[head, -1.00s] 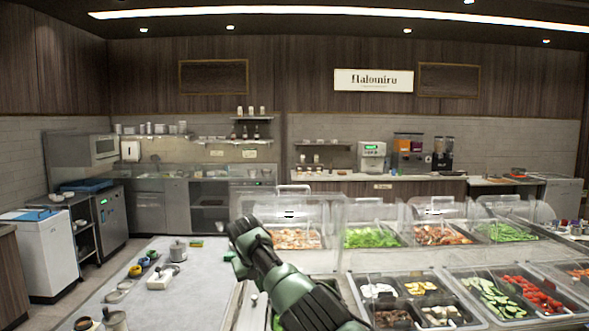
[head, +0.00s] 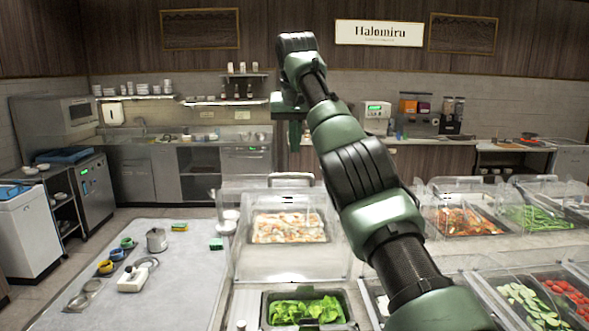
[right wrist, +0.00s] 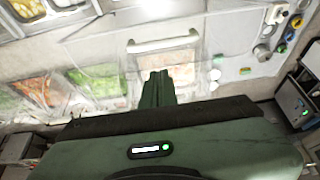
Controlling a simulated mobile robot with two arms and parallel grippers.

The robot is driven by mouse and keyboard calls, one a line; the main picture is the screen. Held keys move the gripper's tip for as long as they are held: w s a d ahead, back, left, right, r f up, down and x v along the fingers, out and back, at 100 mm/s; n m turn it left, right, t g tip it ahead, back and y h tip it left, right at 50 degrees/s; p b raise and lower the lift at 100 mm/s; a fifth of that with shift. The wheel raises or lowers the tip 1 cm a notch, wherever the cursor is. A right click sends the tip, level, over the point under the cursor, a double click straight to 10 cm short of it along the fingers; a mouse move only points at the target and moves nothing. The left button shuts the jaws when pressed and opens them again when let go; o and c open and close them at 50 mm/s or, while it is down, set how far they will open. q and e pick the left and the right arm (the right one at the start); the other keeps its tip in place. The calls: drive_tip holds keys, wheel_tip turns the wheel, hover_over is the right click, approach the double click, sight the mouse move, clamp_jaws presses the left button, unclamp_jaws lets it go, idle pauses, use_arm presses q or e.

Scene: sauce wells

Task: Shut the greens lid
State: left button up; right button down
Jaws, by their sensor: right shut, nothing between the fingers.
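The greens (head: 306,308) are leafy and bright green in a dark well at the bottom of the head view, uncovered on top. Behind that well a clear lid (head: 262,262) stands raised, with a pale handle (head: 291,177) at its top edge. Its panel is hard to see against the food tray behind it. The right wrist view shows a white handle bar (right wrist: 163,43) just past my right gripper (right wrist: 157,80). My right gripper is shut and empty. In the head view it (head: 295,137) hangs above the handle, apart from it. My left gripper is not in view.
A tray of pinkish food (head: 290,228) shows through the clear panel. More covered wells (head: 465,220) stand to the right, behind my right arm. A grey counter (head: 180,285) at left holds a white scale-like item (head: 133,279) and small bowls (head: 106,267).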

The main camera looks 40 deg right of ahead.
sight(295, 175)
drive_tip(key=p+x, duration=0.1)
drive_tip(key=x, duration=0.6)
drive_tip(key=shift+d+f, duration=0.1)
drive_tip(key=shift+f, duration=0.15)
drive_tip(key=shift+s+a+f, duration=0.1)
drive_tip(key=shift+s+a, duration=1)
drive_tip(key=shift+s, duration=0.05)
drive_tip(key=shift+s+a, duration=0.25)
drive_tip(key=shift+s, duration=0.05)
